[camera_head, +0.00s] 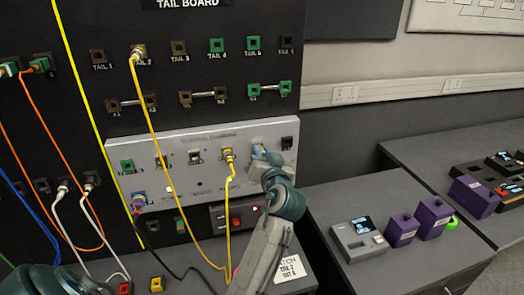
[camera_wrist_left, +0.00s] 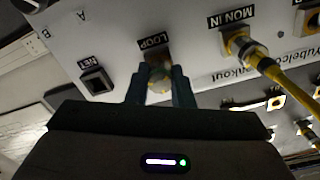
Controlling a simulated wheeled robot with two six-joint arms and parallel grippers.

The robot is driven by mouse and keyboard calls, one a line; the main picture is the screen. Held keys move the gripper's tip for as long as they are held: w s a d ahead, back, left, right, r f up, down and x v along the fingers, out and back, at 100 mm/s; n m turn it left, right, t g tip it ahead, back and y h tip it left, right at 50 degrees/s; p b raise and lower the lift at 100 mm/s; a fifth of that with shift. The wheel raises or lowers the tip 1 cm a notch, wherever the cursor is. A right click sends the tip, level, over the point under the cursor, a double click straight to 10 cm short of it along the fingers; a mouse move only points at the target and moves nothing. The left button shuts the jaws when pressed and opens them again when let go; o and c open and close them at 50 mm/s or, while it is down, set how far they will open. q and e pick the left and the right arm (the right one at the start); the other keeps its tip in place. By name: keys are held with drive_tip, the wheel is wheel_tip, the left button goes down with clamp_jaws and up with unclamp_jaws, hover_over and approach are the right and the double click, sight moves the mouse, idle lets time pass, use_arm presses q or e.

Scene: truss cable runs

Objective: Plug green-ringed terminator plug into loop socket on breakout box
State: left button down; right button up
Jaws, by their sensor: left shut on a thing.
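The breakout box (camera_head: 180,190) is a light grey panel at the lower part of the tail board; it also fills the upper part of the left wrist view (camera_wrist_left: 205,60). My left gripper (camera_head: 262,156) is at the box's right end. In the left wrist view its fingers (camera_wrist_left: 160,92) are shut on a small pale plug (camera_wrist_left: 158,82), the terminator plug, in front of the socket labelled LOOP (camera_wrist_left: 155,56). The plug lines up with the socket and appears to meet it; how deep it sits cannot be told. Its green ring is not clear. My right gripper is not in view.
A yellow cable ends in the MON IN socket (camera_wrist_left: 237,42) beside LOOP. An empty NET socket (camera_wrist_left: 97,82) is on the other side. Yellow cables (camera_head: 160,130) hang across the board. A grey bench (camera_head: 365,205) at right holds a grey device (camera_head: 358,240) and purple blocks (camera_head: 403,230).

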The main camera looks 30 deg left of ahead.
use_arm(q)
drive_tip(key=shift+r+m+p, duration=0.15)
drive_tip(key=shift+m+p, duration=0.15)
drive_tip(key=shift+m, duration=0.1)
drive_tip(key=shift+a+m+p, duration=0.1)
drive_tip(key=shift+m+p, duration=1)
drive_tip(key=shift+m, duration=0.3)
drive_tip(key=shift+p, duration=0.3)
drive_tip(key=shift+w, duration=0.1)
